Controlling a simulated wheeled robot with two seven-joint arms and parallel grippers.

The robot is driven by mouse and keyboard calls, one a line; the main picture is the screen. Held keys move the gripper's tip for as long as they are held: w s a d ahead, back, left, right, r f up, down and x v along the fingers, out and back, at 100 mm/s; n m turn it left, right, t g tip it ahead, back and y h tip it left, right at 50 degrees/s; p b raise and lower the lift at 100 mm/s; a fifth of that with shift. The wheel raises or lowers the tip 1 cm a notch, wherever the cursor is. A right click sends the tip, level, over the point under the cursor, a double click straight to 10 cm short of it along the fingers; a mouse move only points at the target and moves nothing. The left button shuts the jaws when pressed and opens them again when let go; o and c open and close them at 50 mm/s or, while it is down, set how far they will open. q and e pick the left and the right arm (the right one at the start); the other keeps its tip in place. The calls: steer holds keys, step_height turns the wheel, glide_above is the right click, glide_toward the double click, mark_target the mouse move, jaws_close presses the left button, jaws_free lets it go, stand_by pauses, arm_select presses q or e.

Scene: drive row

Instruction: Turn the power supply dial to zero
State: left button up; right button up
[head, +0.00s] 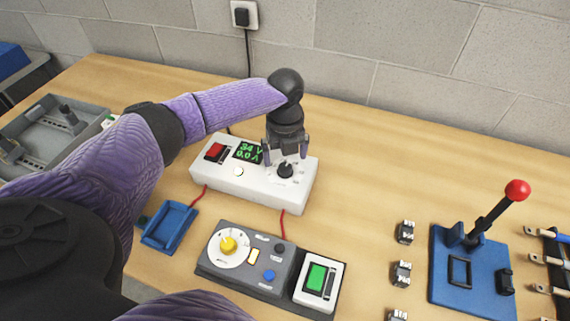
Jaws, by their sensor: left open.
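The white power supply (275,194) stands on the wooden bench, with a green display (248,152) reading about 34 V and 0.0 A and a red switch (215,151) at its left. Its black dial (286,170) is at the right of the top face. My left gripper (286,158) points down above the dial with its jaws open, one finger on each side of it. I cannot tell whether the fingers touch the dial. My right gripper is not in view.
A blue cradle (170,225) lies left. A blue lever base (455,270) with a red-knobbed lever stands right.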

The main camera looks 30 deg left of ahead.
mark_target(285, 166)
arm_select(q)
steer(key=shift+f, duration=0.1)
steer(key=shift+f+b, duration=0.95)
steer(key=shift+f, duration=0.5)
steer(key=shift+c, duration=0.3)
